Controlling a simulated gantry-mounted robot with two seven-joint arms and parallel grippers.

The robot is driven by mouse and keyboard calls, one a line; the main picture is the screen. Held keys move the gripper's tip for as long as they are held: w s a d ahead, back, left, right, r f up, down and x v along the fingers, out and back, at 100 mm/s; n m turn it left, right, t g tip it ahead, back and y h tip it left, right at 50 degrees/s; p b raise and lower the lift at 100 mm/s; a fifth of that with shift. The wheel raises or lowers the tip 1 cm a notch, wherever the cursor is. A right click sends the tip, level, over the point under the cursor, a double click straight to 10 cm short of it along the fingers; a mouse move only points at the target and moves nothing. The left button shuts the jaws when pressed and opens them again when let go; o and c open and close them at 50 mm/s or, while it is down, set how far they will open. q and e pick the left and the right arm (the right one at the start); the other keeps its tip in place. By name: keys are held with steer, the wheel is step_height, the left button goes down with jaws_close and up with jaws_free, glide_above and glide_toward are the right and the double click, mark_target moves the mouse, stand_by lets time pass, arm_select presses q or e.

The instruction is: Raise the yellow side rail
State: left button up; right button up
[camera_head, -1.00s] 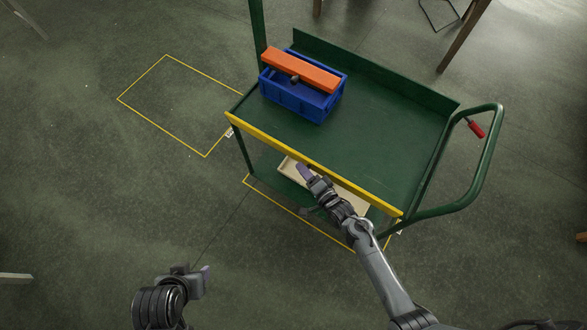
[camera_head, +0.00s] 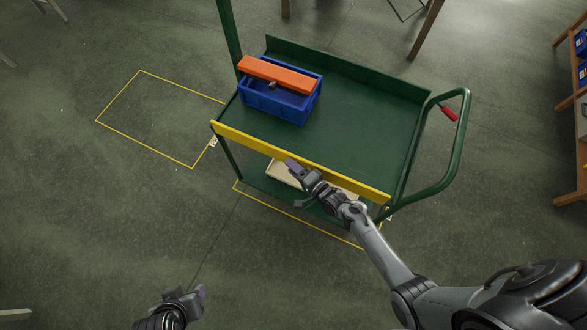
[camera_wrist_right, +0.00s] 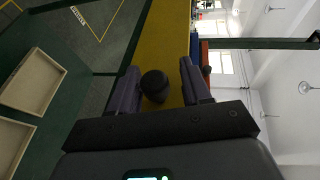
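The yellow side rail (camera_head: 262,148) runs along the near long edge of the green cart (camera_head: 355,130), its broad face showing. In the right wrist view the rail (camera_wrist_right: 165,38) stretches away beyond the fingers. A dark round knob (camera_wrist_right: 155,86) sits between the two fingers, which stand apart on either side of it; I see a small gap at the right finger. My left gripper (camera_head: 190,298) is low at the left, away from the cart; its finger opening is not clear.
A blue crate (camera_head: 280,100) with an orange bar (camera_head: 278,74) stands on the cart's top. A beige tray (camera_head: 285,173) lies on the lower shelf. The cart's handle (camera_head: 458,150) is at the right. Floor left of the cart is clear, with a yellow outline (camera_head: 118,97).

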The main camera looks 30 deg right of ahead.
steer(key=shift+o, duration=0.3)
steer(key=shift+f, duration=0.1)
steer(key=shift+s, duration=0.1)
steer(key=shift+s+d, duration=0.1)
steer(key=shift+s, duration=0.1)
steer(key=p+v, duration=0.1)
steer(key=v, duration=0.9)
steer(key=shift+s, duration=0.1)
